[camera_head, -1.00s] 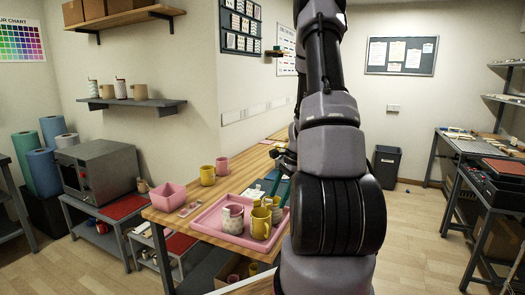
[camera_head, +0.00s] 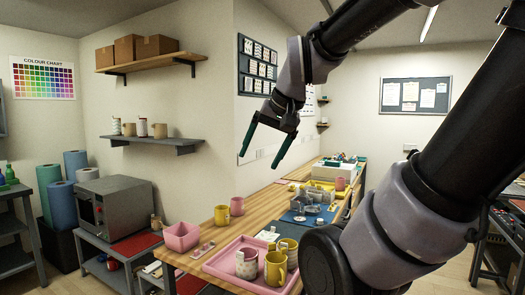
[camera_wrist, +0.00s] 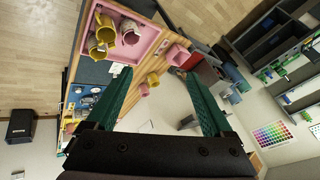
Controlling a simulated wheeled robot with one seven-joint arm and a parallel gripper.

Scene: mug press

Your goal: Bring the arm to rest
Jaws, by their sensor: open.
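My gripper (camera_head: 268,148) is raised in the air above the wooden workbench (camera_head: 262,208) in the head view. Its two green fingers are spread wide, with nothing between them. In the wrist view my gripper (camera_wrist: 160,95) also shows open and empty, with the bench and mugs well beyond the fingers. My arm arches up from the lower right and bends down to the gripper. No finger touches anything.
A pink tray (camera_head: 218,265) with several mugs stands on the near end of the bench. A pink bin (camera_head: 181,237), a yellow mug (camera_head: 222,216) and a pink mug (camera_head: 237,206) stand behind it. A blue mat (camera_head: 296,219) lies farther right. Wall shelves (camera_head: 152,143) are at left.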

